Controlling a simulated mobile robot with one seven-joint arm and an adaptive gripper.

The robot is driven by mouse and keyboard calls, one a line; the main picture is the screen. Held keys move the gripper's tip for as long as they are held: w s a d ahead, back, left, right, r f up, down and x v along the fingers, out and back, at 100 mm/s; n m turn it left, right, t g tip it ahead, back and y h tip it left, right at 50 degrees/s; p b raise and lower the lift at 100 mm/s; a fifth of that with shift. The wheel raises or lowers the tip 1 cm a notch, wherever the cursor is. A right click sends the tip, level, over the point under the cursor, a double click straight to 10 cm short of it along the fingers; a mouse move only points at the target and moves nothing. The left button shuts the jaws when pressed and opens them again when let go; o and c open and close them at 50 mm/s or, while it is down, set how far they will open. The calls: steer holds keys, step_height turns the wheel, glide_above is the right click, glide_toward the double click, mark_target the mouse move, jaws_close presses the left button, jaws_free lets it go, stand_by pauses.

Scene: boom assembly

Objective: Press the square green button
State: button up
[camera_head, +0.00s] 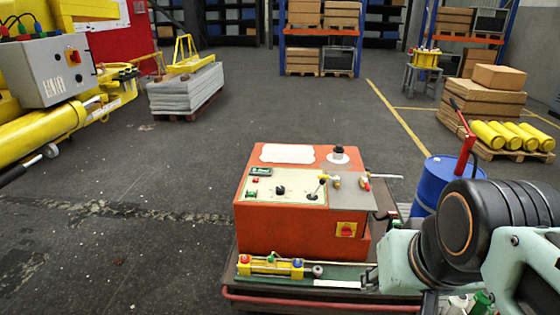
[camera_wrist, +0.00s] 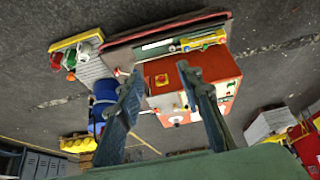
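An orange-red control box (camera_head: 300,232) stands on a cart in the middle of the head view. Its cream top panel (camera_head: 285,190) carries a small green spot (camera_head: 251,193) at the left, too small to tell its shape, below a red button (camera_head: 256,180) and a dark green display (camera_head: 261,171). In the wrist view the orange-red box (camera_wrist: 212,68) appears upside down, partly hidden behind one finger. My gripper (camera_wrist: 160,74) is open and empty, with the box beyond its fingers. In the head view my arm is at the lower right; the fingers are not clearly visible there.
A yellow block with coloured knobs (camera_head: 270,265) lies along the cart's front edge. A red-yellow switch (camera_head: 346,230) is on the box front; a black knob (camera_head: 338,150) and lever (camera_head: 318,188) stand up from its top. A blue drum (camera_head: 432,182) stands right.

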jaws_close()
stand_by(1.2)
